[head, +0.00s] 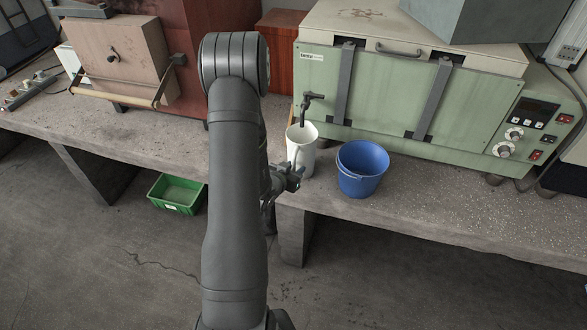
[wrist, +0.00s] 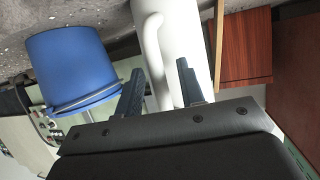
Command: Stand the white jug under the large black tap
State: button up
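The white jug (head: 300,158) stands upright on the concrete bench in the head view, in front of the green oven. The black tap (head: 312,98) is on the oven's front, and its spout comes down at the jug's mouth. My gripper (head: 291,178) is at the near side of the jug, low by its handle. In the wrist view the jug (wrist: 187,40) fills the top middle, and its handle (wrist: 153,45) runs down between my two fingers. The fingers stand apart, with a gap visible beside the handle. The jug's base is partly hidden by my gripper.
A blue bucket (head: 362,168) stands on the bench just right of the jug, and also shows in the wrist view (wrist: 72,65). The green oven (head: 400,125) is behind. A green crate (head: 176,193) is on the floor.

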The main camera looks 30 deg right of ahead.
jog(key=shift+r, duration=0.1)
jog(key=shift+s+a+r, duration=0.15)
jog(key=shift+a, duration=0.1)
jog(key=v, duration=1.1)
jog(key=shift+s, duration=0.15)
